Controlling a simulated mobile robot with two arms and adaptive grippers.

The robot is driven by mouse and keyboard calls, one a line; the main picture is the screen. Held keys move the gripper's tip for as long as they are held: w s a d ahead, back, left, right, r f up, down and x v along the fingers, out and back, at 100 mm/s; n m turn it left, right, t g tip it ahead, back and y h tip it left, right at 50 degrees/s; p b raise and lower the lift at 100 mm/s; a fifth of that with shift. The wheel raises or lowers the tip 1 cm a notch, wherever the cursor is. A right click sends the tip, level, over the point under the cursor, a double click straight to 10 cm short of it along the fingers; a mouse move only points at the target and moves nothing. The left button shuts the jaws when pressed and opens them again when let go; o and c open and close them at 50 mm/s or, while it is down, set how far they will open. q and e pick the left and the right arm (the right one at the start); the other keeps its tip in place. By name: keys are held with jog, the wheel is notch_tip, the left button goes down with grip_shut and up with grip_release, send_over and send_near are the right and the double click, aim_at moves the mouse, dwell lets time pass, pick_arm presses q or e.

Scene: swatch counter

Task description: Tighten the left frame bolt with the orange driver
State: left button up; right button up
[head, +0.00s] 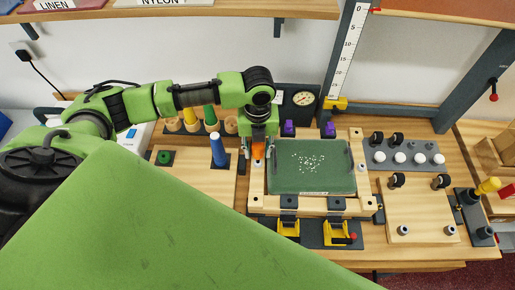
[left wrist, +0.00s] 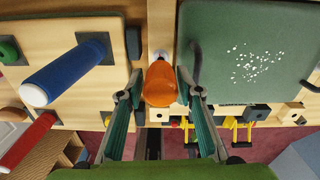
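The orange driver (head: 258,151) is upright at the left side of the frame (head: 257,189), just left of the green panel (head: 312,182). My left gripper (head: 258,134) points down on it from above. In the left wrist view the orange handle (left wrist: 160,85) lies between the two fingertips of my left gripper (left wrist: 160,78), which close in on both sides of it. A pale metal part (left wrist: 161,55), where the left bolt would be, shows just beyond the handle; whether the driver sits on it I cannot tell. A right bolt (head: 362,167) shows on the frame. My right gripper is out of view.
A blue-handled tool (head: 218,152) stands on the wooden board to the left, with other coloured handles behind. Purple blocks (head: 289,128) and a dial gauge (head: 303,98) are behind the frame. Yellow clamps (head: 288,227) lie in front. A grey rack with white knobs (head: 400,158) is right.

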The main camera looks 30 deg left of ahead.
pick_arm(q)
jog(key=n, duration=0.7)
jog(key=shift+d, duration=0.1)
jog(key=n, duration=0.6)
jog(key=shift+w, duration=0.15)
grip_shut()
jog(key=m, duration=0.3)
jog(key=shift+m, duration=0.3)
jog(key=m, duration=1.1)
jog(key=shift+s, duration=0.2)
grip_release()
